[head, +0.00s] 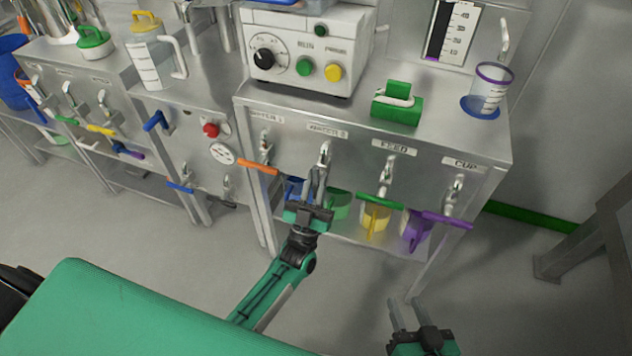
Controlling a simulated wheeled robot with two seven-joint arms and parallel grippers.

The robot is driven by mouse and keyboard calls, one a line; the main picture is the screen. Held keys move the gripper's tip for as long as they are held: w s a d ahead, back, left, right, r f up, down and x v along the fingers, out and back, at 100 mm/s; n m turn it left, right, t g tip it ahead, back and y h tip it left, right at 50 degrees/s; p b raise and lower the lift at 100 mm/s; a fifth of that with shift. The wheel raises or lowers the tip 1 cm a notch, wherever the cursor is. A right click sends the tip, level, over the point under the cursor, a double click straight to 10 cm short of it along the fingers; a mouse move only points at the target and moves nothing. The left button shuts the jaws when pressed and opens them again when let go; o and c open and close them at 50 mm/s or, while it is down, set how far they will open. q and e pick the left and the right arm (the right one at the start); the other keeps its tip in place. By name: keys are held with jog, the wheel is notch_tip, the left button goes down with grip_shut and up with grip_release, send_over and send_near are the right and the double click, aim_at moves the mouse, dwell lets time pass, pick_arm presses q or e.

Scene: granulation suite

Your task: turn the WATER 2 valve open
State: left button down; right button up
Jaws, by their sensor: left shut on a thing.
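The WATER 2 valve (325,153) is on the front panel of the steel bench, under its label. Its pale metal body shows, but its handle is hidden by my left gripper (318,182). My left gripper reaches up from below with its fingers at the valve, shut on the handle. I cannot tell the handle's angle. My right gripper (409,312) is low at the bottom right, away from the bench, with its fingers apart and empty.
Left of it is the WATER 1 valve with an orange handle (258,167); right are the FEED valve's green handle (381,202) and the CUP valve's purple handle (447,220). Coloured containers, including a yellow jug (375,220), stand below. A control box (305,55) stands on top.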

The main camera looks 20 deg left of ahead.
pick_arm(q)
jog(key=c, duration=1.3)
grip_release()
jog(key=v, duration=1.4)
jog(key=shift+b, duration=0.3)
pick_arm(e)
jog(key=shift+w+r+t, duration=0.4)
jog(key=shift+r+t, duration=0.2)
jog(key=shift+r, duration=0.05)
